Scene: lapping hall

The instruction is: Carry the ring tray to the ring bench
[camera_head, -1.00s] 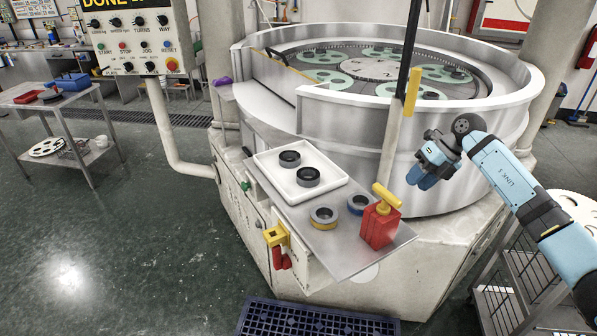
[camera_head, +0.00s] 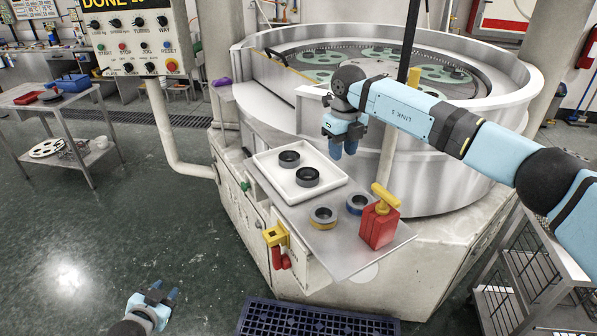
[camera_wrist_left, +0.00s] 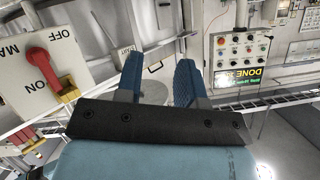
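The ring tray (camera_head: 272,178) is white and rectangular, lying on the metal shelf at the front of the big round machine. Two dark rings (camera_head: 289,158) (camera_head: 307,176) lie in it. My right gripper (camera_head: 343,150) is above and beyond the tray's far right corner, fingers pointing down, apart and empty. My left gripper (camera_head: 165,292) is low at the bottom left of the head view, over the floor and away from the tray. In the left wrist view its two blue fingers (camera_wrist_left: 157,78) are apart with nothing between them. I cannot tell which surface is the ring bench.
On the shelf (camera_head: 345,255), right of the tray, are a yellow-based ring (camera_head: 323,217), a blue-based ring (camera_head: 358,204) and a red block with yellow handle (camera_head: 380,224). A metal table (camera_head: 75,103) stands at left. A blue grate (camera_head: 310,320) lies in front. Left floor is clear.

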